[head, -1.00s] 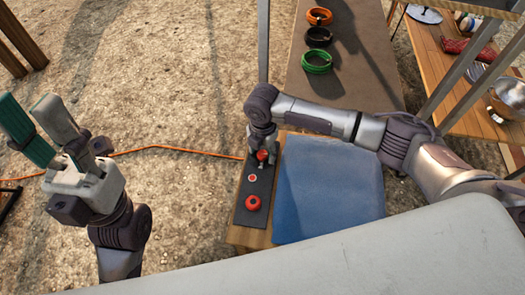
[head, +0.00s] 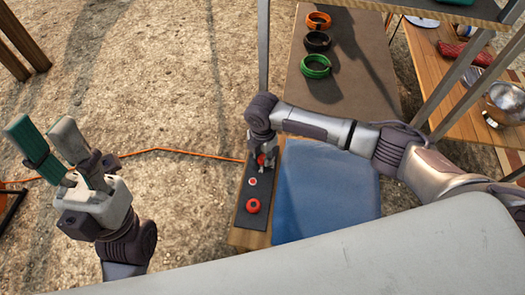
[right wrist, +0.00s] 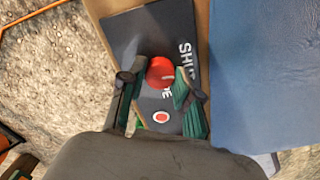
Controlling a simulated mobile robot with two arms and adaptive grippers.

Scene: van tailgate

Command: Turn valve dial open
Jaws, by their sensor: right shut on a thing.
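A dark panel (head: 243,213) on a narrow wooden stand carries a red round dial (right wrist: 160,72) with a pale line on it. White lettering, partly covered, runs beside it. My right gripper (head: 261,162) reaches down onto the dial from above. In the right wrist view its fingers (right wrist: 160,82) stand on either side of the dial, shut on it. A small red button with a white rim (head: 252,182) and a larger red knob (head: 253,205) sit nearer on the same panel. My left gripper (head: 42,132) is open and empty at the far left, away from the panel.
A blue mat (head: 325,190) lies right of the panel. Orange, black and green cable coils (head: 316,66) lie on a dark tabletop behind. A metal post (head: 263,45) rises just behind my right gripper. An orange cord (head: 180,150) crosses open ground at left.

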